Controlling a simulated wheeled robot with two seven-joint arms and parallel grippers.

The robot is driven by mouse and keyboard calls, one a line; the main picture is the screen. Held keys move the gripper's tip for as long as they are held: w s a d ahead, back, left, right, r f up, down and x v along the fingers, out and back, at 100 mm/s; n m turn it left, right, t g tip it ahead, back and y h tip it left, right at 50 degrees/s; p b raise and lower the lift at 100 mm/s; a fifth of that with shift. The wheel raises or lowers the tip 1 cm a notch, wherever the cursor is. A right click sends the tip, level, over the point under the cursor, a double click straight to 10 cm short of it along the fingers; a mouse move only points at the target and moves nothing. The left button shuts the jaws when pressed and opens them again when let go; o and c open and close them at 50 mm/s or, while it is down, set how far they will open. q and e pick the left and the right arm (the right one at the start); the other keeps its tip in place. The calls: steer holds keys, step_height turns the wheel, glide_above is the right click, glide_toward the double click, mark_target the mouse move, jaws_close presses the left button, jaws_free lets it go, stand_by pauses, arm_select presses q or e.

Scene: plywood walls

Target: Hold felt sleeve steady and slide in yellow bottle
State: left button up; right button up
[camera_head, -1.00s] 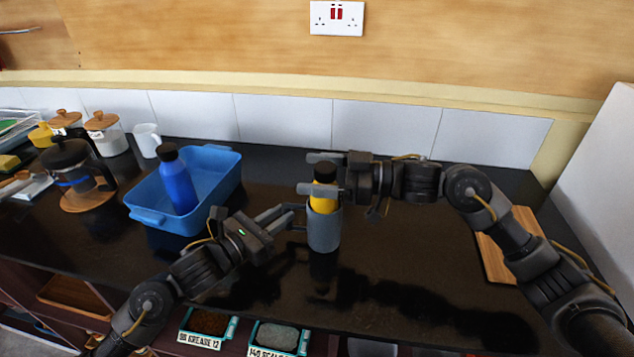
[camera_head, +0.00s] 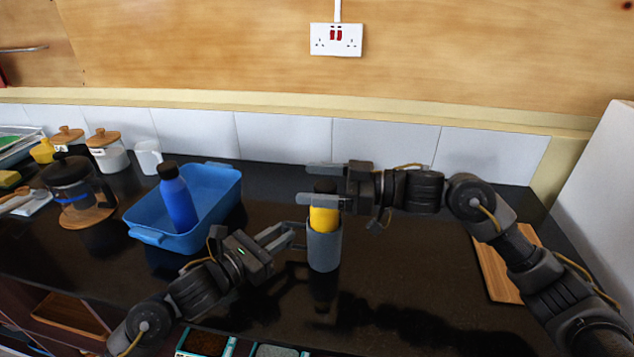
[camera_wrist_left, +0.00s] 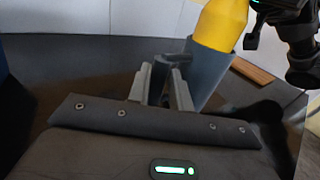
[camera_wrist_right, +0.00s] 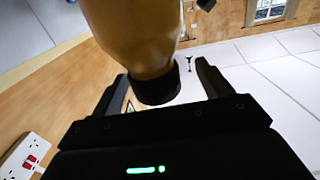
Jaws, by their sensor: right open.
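The yellow bottle (camera_head: 323,218) with a black cap stands upright, its lower part inside the grey felt sleeve (camera_head: 324,250) on the dark counter. How deep it sits is hidden. My left gripper (camera_head: 300,236) is at the sleeve's left side; in the left wrist view its fingers (camera_wrist_left: 163,85) are close together on a dark part of the sleeve (camera_wrist_left: 205,75). My right gripper (camera_head: 312,183) is open, with one finger behind the bottle's top and one in front. In the right wrist view the black cap (camera_wrist_right: 158,90) lies between the spread fingers, with gaps on both sides.
A blue tub (camera_head: 222,205) holding a blue bottle (camera_head: 178,203) is left of the sleeve. A French press (camera_head: 75,187), lidded jars and a white mug (camera_head: 148,157) stand farther left. A wooden board (camera_head: 497,265) lies at right under my right arm. Counter behind the sleeve is clear.

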arm_select(q)
steer(key=o, duration=0.4)
steer(key=shift+o, duration=0.2)
steer(key=v, duration=1.2)
steer(key=shift+a, duration=0.1)
